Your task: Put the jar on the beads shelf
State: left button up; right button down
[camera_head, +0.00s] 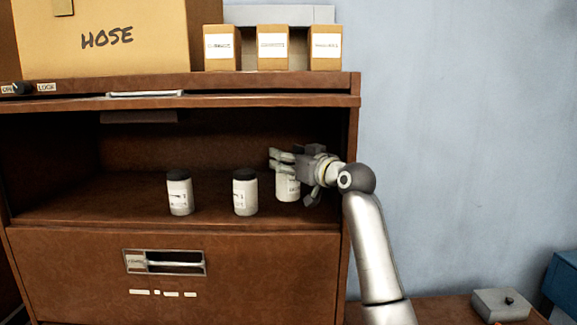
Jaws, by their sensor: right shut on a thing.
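The right gripper (283,164) reaches into the open shelf (120,215) of the brown cabinet from the right. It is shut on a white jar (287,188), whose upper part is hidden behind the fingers. The jar is upright at the right end of the shelf; whether its base touches the board I cannot tell. Two similar white jars with dark lids stand on the shelf to its left: a middle jar (245,192) and a left jar (180,192). Their labels are too small to read. The left gripper is not in view.
A cardboard box marked HOSE (110,40) and several small labelled boxes (272,48) stand on the cabinet top. Below the shelf is a drawer front with a handle (165,262). A grey box (502,304) sits at lower right. The shelf's left part is clear.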

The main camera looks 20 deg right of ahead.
jog(key=shift+f+p, duration=0.95)
jog(key=shift+f, duration=0.35)
jog(key=shift+f+p, duration=0.15)
jog(key=shift+p, duration=0.2)
jog(key=shift+w+f, duration=0.15)
jog(key=shift+f, duration=0.2)
jog(key=shift+f, duration=0.15)
jog(key=c, duration=0.6)
grip_release()
